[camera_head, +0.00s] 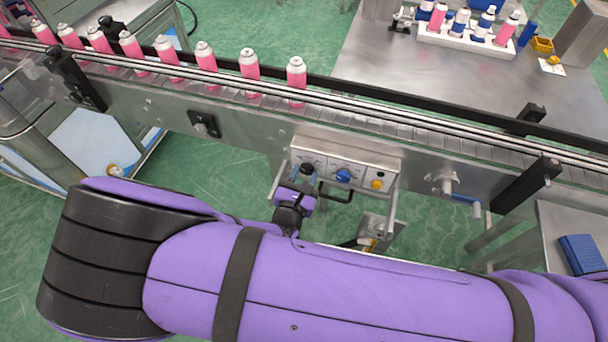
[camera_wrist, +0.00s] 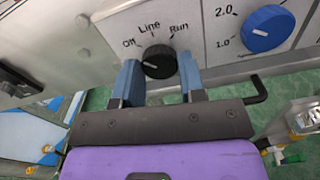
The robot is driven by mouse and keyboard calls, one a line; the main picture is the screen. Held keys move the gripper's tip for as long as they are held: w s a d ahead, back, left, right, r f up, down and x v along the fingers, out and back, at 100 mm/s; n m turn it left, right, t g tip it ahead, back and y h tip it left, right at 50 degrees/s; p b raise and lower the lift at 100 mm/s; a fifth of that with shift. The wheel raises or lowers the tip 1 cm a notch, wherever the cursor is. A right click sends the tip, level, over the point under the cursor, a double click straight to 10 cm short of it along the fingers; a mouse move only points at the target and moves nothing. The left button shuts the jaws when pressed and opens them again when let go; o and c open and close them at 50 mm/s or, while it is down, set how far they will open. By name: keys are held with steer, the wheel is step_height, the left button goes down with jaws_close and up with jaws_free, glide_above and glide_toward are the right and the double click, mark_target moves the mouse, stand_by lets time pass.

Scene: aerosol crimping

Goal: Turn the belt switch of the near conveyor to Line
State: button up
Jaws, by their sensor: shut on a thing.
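The belt switch is a black knob (camera_wrist: 159,62) on the near conveyor's control panel (camera_head: 358,162), below the printed marks Off, Line and Run. Its white pointer line lies on its left part and points left, on the Off side rather than up at Line. My gripper (camera_wrist: 159,78) is shut on the knob, with one blue-grey finger on each side of it. In the head view my gripper (camera_head: 303,185) reaches the panel's left end, and the knob (camera_head: 306,169) shows just above it. The finger contact is too small to see there.
A blue dial (camera_head: 343,176) and a yellow button (camera_head: 377,184) sit right of the switch. A black bent handle (camera_wrist: 258,84) sticks out right of my gripper. Pink cans (camera_head: 249,67) stand along the conveyor (camera_head: 400,133). A white tray (camera_head: 452,41) holds bottles behind it.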

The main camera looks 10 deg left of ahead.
steer(key=m, duration=0.5)
steer(key=shift+m, duration=1.7)
steer(key=shift+s, duration=0.1)
steer(key=o, duration=0.9)
